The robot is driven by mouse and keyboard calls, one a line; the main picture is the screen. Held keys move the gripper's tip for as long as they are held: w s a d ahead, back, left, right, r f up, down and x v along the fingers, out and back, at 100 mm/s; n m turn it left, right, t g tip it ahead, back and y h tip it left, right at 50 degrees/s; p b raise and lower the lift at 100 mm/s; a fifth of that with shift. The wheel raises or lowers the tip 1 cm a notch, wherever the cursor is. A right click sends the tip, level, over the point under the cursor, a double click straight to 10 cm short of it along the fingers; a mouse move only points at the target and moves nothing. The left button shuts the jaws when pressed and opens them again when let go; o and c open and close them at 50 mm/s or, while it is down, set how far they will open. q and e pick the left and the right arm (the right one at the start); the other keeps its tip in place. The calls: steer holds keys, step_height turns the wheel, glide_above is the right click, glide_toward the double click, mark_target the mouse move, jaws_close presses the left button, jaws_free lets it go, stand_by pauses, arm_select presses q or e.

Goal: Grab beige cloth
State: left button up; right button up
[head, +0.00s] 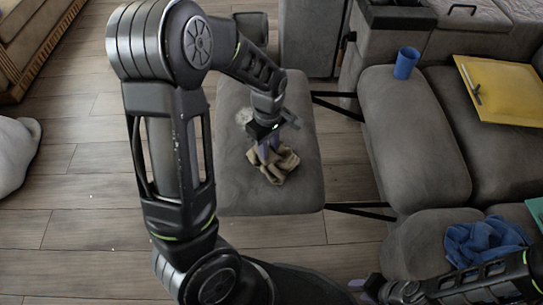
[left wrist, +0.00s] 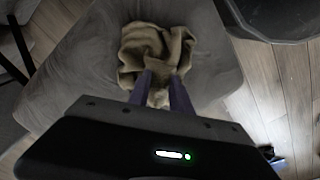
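The beige cloth (head: 279,169) lies crumpled on a grey padded seat (head: 240,190) in the head view. It also shows in the left wrist view (left wrist: 157,50), just beyond the fingertips. My left gripper (head: 269,153) reaches down over the cloth with its purple fingers at the cloth's upper edge. In the left wrist view its two fingers (left wrist: 163,83) stand apart with some cloth visible between them. Whether the tips touch the cloth is unclear. My right gripper (head: 358,287) is low at the bottom of the head view, away from the cloth, its fingers too small to read.
A grey sofa fills the right, with a blue cup (head: 406,62), a yellow board (head: 503,88) and a blue cloth (head: 482,242) on it. A small pale fuzzy item (head: 243,116) lies behind the beige cloth. The wooden floor (head: 75,210) at left is mostly clear.

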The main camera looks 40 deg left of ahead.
arm_select(q)
jaws_close()
stand_by(0.9)
